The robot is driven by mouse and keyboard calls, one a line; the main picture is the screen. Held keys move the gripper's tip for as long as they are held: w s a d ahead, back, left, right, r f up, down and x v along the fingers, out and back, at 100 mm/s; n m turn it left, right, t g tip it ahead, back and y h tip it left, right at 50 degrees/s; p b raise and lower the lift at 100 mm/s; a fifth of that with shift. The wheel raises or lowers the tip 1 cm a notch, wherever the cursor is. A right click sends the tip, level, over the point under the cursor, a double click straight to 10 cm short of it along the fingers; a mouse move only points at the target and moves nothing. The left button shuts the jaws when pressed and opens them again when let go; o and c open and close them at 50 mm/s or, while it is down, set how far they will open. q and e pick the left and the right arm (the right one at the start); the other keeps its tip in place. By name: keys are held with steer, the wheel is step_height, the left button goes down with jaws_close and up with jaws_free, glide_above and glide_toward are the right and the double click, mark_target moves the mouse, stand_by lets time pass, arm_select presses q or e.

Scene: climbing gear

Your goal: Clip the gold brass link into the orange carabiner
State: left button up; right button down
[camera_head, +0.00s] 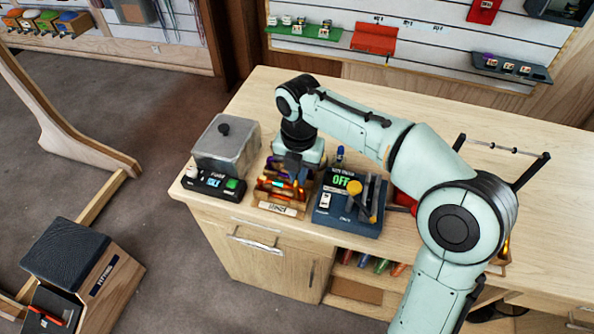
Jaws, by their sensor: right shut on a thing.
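My right gripper (292,170) points down over a small wooden rack (277,208) on the counter. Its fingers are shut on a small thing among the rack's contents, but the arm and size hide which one. Several small coloured pieces, orange, red and purple, sit in the rack close around the fingertips. An orange piece (298,190) shows just below the gripper; I cannot tell if it is the orange carabiner. I cannot make out the gold brass link for sure. My left gripper is not in view.
A blue device (345,222) with a green OFF display and a yellow-topped lever stands close right of the rack. A grey covered box (225,148) and black control unit (208,183) stand close left. The counter (270,90) is clear behind.

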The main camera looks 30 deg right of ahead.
stand_by(0.4)
steer(key=c, duration=0.9)
jaws_free()
steer(key=shift+r+p, duration=0.35)
steer(key=shift+p, duration=0.05)
steer(key=shift+s+d, duration=0.1)
steer(key=shift+s+d+b, duration=0.6)
steer(key=shift+s+d, duration=0.7)
steer(key=shift+s, duration=0.15)
steer(key=shift+r, duration=0.1)
